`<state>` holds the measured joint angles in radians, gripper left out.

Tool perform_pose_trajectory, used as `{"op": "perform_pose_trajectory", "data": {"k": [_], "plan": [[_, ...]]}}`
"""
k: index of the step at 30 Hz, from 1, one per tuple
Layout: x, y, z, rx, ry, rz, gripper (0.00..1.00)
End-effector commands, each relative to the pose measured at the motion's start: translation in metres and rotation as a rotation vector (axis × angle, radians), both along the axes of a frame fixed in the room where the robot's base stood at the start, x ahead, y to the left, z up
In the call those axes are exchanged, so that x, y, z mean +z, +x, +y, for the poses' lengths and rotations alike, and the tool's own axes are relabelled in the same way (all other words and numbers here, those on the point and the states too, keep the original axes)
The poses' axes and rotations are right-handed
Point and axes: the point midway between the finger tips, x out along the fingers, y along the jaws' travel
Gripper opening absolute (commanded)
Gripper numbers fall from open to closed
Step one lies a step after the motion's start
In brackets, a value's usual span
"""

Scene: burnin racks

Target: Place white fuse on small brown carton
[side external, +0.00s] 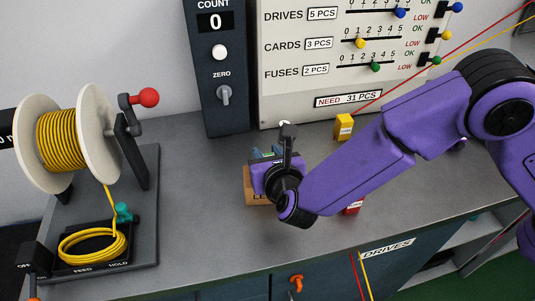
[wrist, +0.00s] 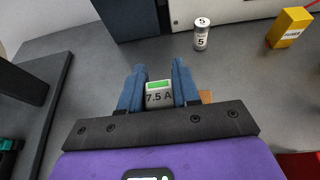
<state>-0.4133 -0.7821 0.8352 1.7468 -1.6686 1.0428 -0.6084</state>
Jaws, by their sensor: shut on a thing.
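The white fuse (wrist: 159,97), a pale block marked 7.5 A with a green window, is between the blue fingers of my gripper (wrist: 160,72) in the wrist view. My gripper is shut on it. In the side external view my gripper (side external: 267,154) is over the small brown carton (side external: 249,186), and the fuse cannot be made out clearly there. The carton is mostly hidden by my gripper; a brown corner (wrist: 206,96) shows beside the right finger in the wrist view. I cannot tell whether the fuse touches the carton.
A white cylinder marked 5 (wrist: 201,34) and a yellow box (wrist: 290,27) stand behind. A red item (side external: 353,208) is partly hidden by my arm. A cable spool (side external: 97,135) stands at left. Grey bench (side external: 190,215) between spool and carton is clear.

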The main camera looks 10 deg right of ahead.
Motion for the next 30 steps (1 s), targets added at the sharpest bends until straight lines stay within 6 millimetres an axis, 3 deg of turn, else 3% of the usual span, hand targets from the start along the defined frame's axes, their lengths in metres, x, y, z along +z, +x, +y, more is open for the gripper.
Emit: {"op": "perform_pose_trajectory", "data": {"k": [5,6,8,9,20,30], "plan": [[-0.003,0.0,0.0,0.0,-0.001,0.0,0.02],[-0.003,0.0,0.0,0.0,0.0,0.0,0.35],[-0.003,0.0,0.0,0.0,0.0,0.0,0.54],[-0.003,0.0,0.0,0.0,0.0,0.0,0.57],[0.002,-0.002,0.0,0.001,0.0,0.0,0.57],[0.024,-0.056,0.001,0.005,0.002,0.0,0.57]]}}
